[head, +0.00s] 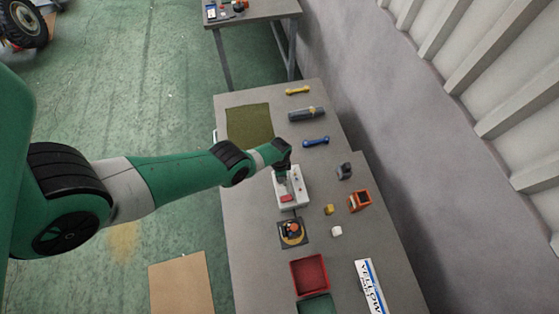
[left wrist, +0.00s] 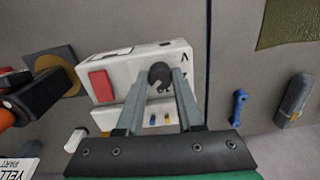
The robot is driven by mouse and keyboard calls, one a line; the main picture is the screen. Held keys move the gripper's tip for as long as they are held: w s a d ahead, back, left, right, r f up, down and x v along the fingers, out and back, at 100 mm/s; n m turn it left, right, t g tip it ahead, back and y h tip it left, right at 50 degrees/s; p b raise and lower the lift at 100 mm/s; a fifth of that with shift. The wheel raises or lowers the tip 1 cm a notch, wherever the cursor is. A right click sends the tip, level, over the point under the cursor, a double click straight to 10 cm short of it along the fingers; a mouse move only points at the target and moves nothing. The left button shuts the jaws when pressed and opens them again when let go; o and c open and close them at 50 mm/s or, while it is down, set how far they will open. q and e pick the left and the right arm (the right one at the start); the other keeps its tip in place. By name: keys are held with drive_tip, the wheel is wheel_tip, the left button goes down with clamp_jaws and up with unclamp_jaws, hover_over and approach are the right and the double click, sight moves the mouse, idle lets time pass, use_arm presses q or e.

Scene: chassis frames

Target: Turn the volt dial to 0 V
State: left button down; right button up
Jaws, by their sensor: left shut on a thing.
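The white power supply box (head: 299,196) stands on the grey workbench under my left gripper (head: 282,178). In the left wrist view, the white box (left wrist: 130,62) carries a red panel (left wrist: 101,86), small blue and yellow sockets, and a black dial (left wrist: 160,76). My left gripper (left wrist: 162,84) is shut on this dial, with one finger on each side. A "V" mark shows beside the dial. The dial's pointer and scale figures are too small or hidden to read. My right gripper is not in view.
The bench's left side is mostly clear.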

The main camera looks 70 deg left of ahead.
use_arm(q)
drive_tip(key=shift+m, duration=1.1)
drive_tip(key=c, duration=0.5)
unclamp_jaws()
drive_tip(key=shift+c, duration=0.2)
